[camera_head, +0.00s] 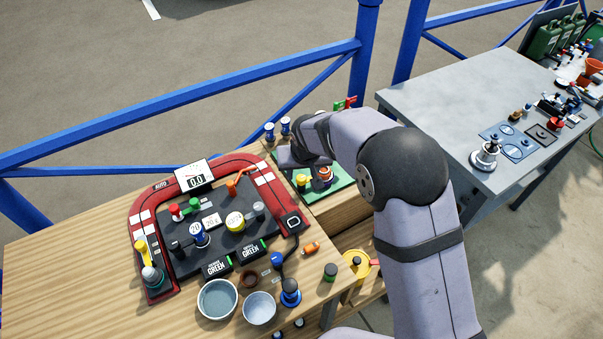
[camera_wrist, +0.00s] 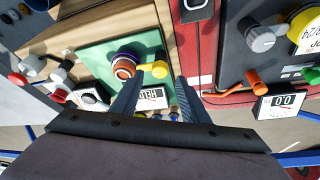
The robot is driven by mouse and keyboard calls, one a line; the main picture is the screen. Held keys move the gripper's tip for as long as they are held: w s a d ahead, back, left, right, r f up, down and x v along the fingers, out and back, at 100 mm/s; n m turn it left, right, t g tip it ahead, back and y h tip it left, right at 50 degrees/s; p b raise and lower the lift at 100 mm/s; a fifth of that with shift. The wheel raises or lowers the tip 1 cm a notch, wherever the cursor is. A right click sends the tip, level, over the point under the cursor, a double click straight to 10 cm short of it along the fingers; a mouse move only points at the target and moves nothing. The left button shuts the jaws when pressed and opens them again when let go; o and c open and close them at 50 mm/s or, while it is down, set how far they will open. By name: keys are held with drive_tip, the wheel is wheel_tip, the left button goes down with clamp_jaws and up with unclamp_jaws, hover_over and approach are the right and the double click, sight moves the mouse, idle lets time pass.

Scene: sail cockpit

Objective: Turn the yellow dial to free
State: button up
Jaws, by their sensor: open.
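A white sign (camera_wrist: 152,97) reading "HELD" lies on the same board, partly covered by a finger. My gripper (camera_wrist: 159,80) is open and empty, above the board. In the head view my gripper (camera_head: 290,158) is mostly hidden by my wrist. I cannot tell whether a finger touches the dial.
Bowls (camera_head: 218,299) stand at the wooden table's front. A blue railing (camera_head: 200,103) runs behind. A grey table (camera_head: 440,95) is at the right.

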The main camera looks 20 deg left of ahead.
sight(301, 178)
drive_tip(key=shift+p+x, duration=0.55)
drive_tip(key=shift+x, duration=1.35)
drive_tip(key=c, duration=1)
